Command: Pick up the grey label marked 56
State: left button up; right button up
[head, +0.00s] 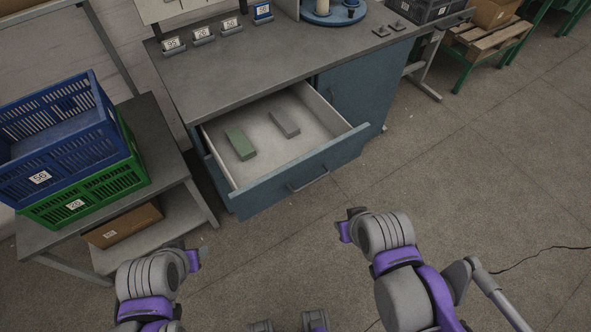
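Three small grey labels with white number cards stand in a row at the back left of the workbench: a left one (172,45), a middle one (202,34) and a right one (230,25). Their digits are too small to read surely, so I cannot tell which is 56. A similar blue label (263,12) stands at the row's right end. My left gripper (193,257) and my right gripper (345,229) are low in front of the bench, far from the labels and touching nothing visible. Their finger openings cannot be made out.
An open drawer (318,172) juts from the workbench (250,68), holding a green block (240,143) and a grey block (285,123). At left, a blue crate (50,135) marked 56 sits on a green crate (95,190) on a side table.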

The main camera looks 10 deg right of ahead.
aim_at(231, 23)
jog(key=i+u, duration=0.2)
jog(key=i, duration=0.2)
jog(key=i+l+u, duration=0.25)
jog(key=i, duration=0.15)
jog(key=i+l+u, duration=0.2)
jog(key=i, duration=0.2)
